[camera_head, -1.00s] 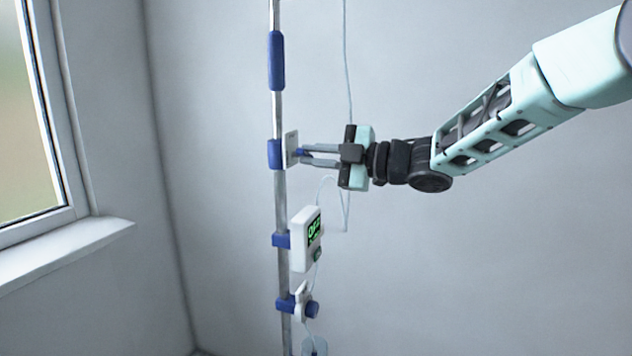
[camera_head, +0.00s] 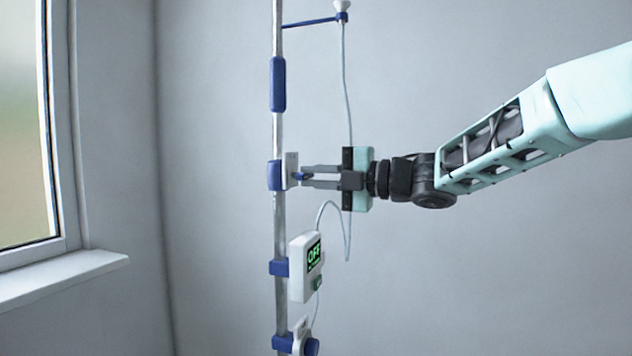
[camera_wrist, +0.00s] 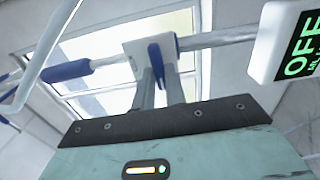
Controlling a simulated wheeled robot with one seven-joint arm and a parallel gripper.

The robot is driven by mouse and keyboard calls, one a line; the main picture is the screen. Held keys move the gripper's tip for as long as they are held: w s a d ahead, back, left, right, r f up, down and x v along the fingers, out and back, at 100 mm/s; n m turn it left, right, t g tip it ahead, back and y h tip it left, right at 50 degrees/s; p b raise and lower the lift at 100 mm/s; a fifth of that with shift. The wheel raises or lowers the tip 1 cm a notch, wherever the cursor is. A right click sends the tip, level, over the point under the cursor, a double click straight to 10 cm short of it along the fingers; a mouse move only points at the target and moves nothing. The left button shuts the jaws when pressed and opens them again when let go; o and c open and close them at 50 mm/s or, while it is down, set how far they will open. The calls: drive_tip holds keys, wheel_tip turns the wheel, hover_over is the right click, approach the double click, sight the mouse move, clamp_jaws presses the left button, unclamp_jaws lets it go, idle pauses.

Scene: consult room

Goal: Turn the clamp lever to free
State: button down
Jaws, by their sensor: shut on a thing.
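The clamp is a blue collar (camera_head: 274,175) on the upright metal pole, with a white plate (camera_head: 291,169) on its right side. A small blue lever (camera_head: 300,176) sticks out from the plate. My gripper (camera_head: 308,176) reaches in from the right, its two grey fingers shut on the lever. In the wrist view, the blue lever (camera_wrist: 155,62) lies between the fingers in front of the white plate (camera_wrist: 136,50). The fingertips partly hide the lever, and its markings cannot be read.
Below the clamp, a white pump box (camera_head: 303,274) with a green "OFF" display hangs on the pole. A thin tube (camera_head: 347,110) runs down behind my gripper. A blue sleeve (camera_head: 278,84) is above. A window (camera_head: 25,130) is at left.

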drive_tip(key=shift+f, duration=0.1)
drive_tip(key=c, duration=1.4)
unclamp_jaws()
drive_tip(key=shift+c, duration=0.2)
drive_tip(key=shift+d, duration=0.1)
drive_tip(key=b+v, duration=0.1)
drive_tip(key=v, duration=1.6)
drive_tip(key=shift+d, duration=0.15)
drive_tip(key=shift+s, duration=0.1)
